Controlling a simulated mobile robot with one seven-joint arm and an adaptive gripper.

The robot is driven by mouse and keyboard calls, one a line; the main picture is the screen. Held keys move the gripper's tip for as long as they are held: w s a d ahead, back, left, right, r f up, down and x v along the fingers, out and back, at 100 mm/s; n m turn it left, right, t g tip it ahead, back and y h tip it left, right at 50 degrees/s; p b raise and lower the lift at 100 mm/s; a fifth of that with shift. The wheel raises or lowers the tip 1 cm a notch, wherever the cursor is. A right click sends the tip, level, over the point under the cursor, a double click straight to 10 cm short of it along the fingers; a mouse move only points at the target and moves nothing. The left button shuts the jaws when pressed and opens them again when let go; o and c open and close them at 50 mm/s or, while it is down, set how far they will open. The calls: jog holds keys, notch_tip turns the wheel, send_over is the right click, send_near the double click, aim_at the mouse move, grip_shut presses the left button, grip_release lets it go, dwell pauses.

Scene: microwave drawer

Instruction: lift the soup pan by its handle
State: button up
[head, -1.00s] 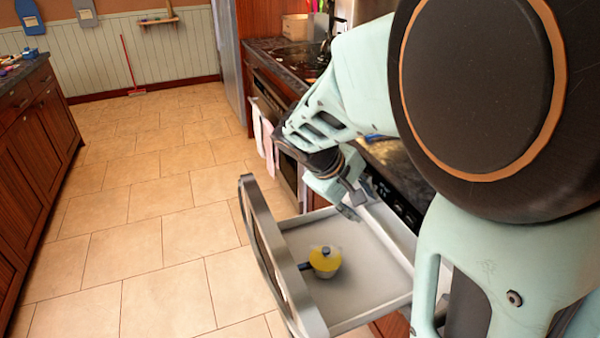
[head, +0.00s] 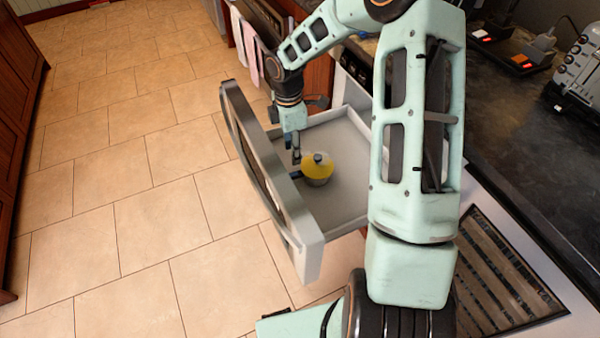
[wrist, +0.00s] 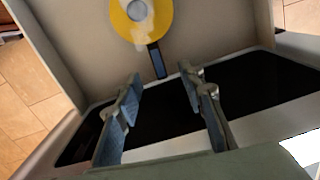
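The soup pan (head: 317,172) is small and grey with a yellow lid and a dark knob. It sits in the open drawer (head: 345,190), near the drawer's front panel. Its dark handle (wrist: 157,60) points toward the front panel and, in the wrist view, toward the gap between my fingers. The yellow lid (wrist: 158,27) shows at the top of the wrist view. My gripper (wrist: 165,105) is open with blue pads spread apart, and nothing is between them. In the head view my gripper (head: 296,152) is low over the drawer, close to the handle; contact is not clear.
The drawer's front panel (head: 262,165) stands upright just left of the pan. The tiled floor (head: 130,190) is open to the left. A dark counter (head: 510,110) with a toaster (head: 585,75) lies to the right. Towels (head: 245,40) hang behind.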

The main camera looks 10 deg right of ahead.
jog(key=b, duration=0.1)
send_over(293, 174)
jog(key=f, duration=0.5)
jog(key=shift+s+a+f, duration=0.2)
jog(key=shift+a+f, duration=0.05)
jog(key=shift+a, duration=0.05)
jog(key=f, duration=0.4)
jog(key=f+b, duration=0.1)
jog(key=shift+w+d+f, duration=0.2)
jog(key=shift+d+f, duration=0.15)
jog(key=shift+f, duration=0.05)
jog(key=shift+r, duration=0.1)
grip_shut()
